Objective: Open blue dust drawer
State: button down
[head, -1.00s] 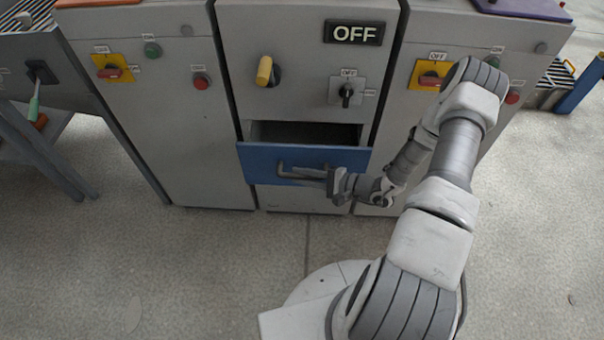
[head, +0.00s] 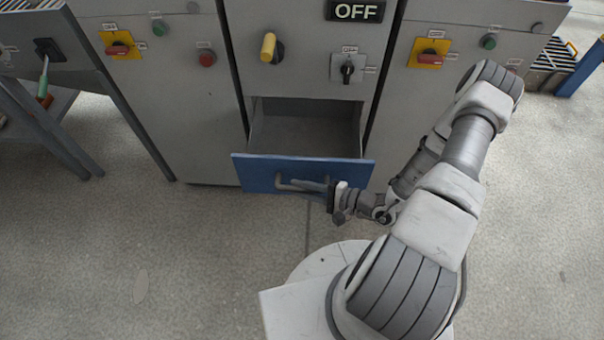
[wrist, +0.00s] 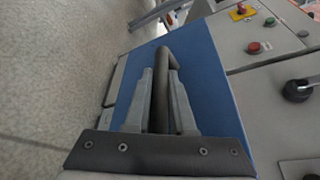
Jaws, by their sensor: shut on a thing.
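The blue dust drawer (head: 255,172) is pulled well out of the middle grey cabinet in the head view. Its open grey inside (head: 305,135) shows and looks empty. My gripper (head: 310,186) is at the drawer front, shut on the dark bar handle (head: 283,181). In the wrist view the blue front (wrist: 205,75) fills the middle, and the two fingers of my gripper (wrist: 161,95) lie on either side of the handle (wrist: 165,60). The handle's far bend sticks out past the fingertips.
Above the drawer are a yellow-handled knob (head: 268,47), a black rotary switch (head: 347,69) and an OFF sign (head: 356,11). Grey cabinets with red and green buttons stand on both sides. A metal-legged table (head: 45,120) stands at left. The floor (head: 150,250) before the cabinets is clear.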

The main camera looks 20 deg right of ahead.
jog(key=shift+s+a, duration=0.2)
jog(key=shift+s, duration=0.4)
jog(key=shift+s+a, duration=0.2)
jog(key=shift+s, duration=0.35)
jog(key=c, duration=0.8)
grip_release()
jog(key=shift+o, duration=0.2)
jog(key=shift+d, duration=0.15)
